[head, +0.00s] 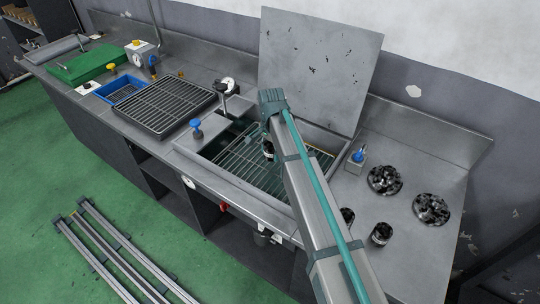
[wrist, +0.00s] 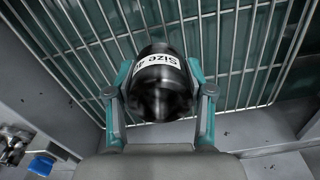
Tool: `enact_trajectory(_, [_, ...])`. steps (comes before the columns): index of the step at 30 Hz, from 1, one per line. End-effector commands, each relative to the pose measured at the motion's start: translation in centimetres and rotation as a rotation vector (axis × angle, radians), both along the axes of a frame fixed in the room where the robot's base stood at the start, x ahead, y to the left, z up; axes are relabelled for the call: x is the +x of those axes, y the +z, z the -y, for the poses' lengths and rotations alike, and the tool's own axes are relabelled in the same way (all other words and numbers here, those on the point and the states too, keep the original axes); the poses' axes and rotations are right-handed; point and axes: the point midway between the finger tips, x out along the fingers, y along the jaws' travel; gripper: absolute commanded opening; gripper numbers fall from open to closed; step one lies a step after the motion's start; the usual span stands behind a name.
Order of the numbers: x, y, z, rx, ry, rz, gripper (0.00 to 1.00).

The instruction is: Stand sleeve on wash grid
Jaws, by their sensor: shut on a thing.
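My gripper (wrist: 160,92) is shut on a black sleeve (wrist: 155,95) with a white label reading "Size" and a partly hidden character. In the wrist view the sleeve sits between the teal fingers, with the wire wash grid (wrist: 240,55) behind it. In the head view the sleeve (head: 268,149) shows as a small dark piece beside my arm, over the wash grid (head: 245,165) in the sunken basin. I cannot tell whether the sleeve touches the grid.
The raised lid (head: 318,62) stands behind the basin. Dark round parts (head: 384,180) and a black cylinder (head: 381,234) stand on the bench at right. A blue-knobbed valve (head: 196,128) stands at the basin's left edge. A dark rack (head: 165,105) lies further left.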

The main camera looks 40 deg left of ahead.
Motion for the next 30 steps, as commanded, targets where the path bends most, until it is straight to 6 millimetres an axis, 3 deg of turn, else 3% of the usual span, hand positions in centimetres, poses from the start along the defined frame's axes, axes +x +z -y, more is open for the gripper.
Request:
enact_trajectory(5, [0.5,-0.8,-0.8,0.0,0.0,0.0,0.0])
enact_trajectory(13, [0.4,-3.6,-0.7,-0.001,0.0,0.0,0.0])
enact_trajectory(26, [0.4,-4.3,-0.7,0.001,0.0,0.001,0.0])
enact_trajectory(27, [0.4,-4.3,-0.7,0.001,0.0,0.0,0.57])
enact_trajectory(30, [0.4,-4.3,-0.7,0.001,0.0,0.0,0.74])
